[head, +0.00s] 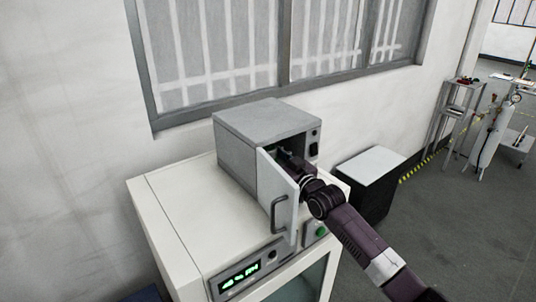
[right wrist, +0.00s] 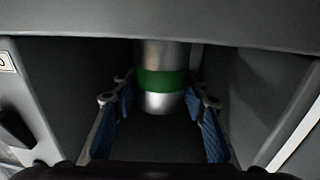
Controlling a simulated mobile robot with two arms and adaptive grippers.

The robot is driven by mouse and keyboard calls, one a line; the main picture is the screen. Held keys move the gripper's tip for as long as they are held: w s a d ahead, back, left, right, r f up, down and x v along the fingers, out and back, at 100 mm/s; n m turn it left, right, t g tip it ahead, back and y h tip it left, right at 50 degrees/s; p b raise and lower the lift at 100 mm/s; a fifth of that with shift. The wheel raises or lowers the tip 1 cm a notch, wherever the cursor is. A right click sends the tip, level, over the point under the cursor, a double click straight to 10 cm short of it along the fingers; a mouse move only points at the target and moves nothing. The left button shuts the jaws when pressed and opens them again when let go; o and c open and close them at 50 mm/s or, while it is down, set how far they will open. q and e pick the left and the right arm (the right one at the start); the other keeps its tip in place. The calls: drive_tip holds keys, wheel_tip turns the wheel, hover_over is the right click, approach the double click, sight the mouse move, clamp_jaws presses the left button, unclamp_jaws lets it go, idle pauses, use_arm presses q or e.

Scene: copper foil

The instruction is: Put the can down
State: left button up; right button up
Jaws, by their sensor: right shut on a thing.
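The can (right wrist: 165,55) is a silver cylinder with a green band, upright inside the small grey box-shaped oven (head: 245,140). It shows only in the right wrist view; its top is hidden by the oven's upper edge. My right gripper (head: 290,162) reaches into the oven's opening, and its blue-padded fingers in the right wrist view (right wrist: 162,92) are shut on the can from both sides. I cannot tell whether the can's base touches the oven floor (right wrist: 155,140). My left gripper is not in view.
The oven's white door (head: 272,190) stands open beside my right arm. The oven sits on a white cabinet (head: 185,215) with a green display (head: 240,274). A low dark unit with a pale top (head: 372,168) stands to the right. The oven's side walls are close around the gripper.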

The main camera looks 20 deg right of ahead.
drive_tip(key=shift+s+f, duration=0.15)
drive_tip(key=shift+f, duration=0.6)
drive_tip(key=o, duration=1.3)
drive_tip(key=shift+a+f, duration=0.1)
drive_tip(key=shift+f, duration=0.2)
drive_tip(key=shift+o, duration=0.2)
drive_tip(key=shift+r, duration=0.35)
drive_tip(key=shift+r+p, duration=0.45)
drive_tip(key=shift+p, duration=0.05)
drive_tip(key=shift+s+f+b, duration=0.4)
drive_tip(key=shift+f+b, duration=0.05)
drive_tip(key=v, duration=0.3)
drive_tip(key=b+v, duration=0.1)
drive_tip(key=v, duration=0.2)
drive_tip(key=r+b+v, duration=0.1)
drive_tip(key=v, duration=0.2)
drive_tip(key=shift+s+d, duration=0.25)
drive_tip(key=shift+d, duration=0.2)
drive_tip(key=shift+s+d+r+b, duration=0.1)
drive_tip(key=shift+s+b, duration=0.1)
drive_tip(key=shift+s, duration=0.15)
drive_tip(key=shift+s+r+b, duration=0.1)
drive_tip(key=shift+s+b, duration=0.05)
drive_tip(key=shift+s, duration=0.2)
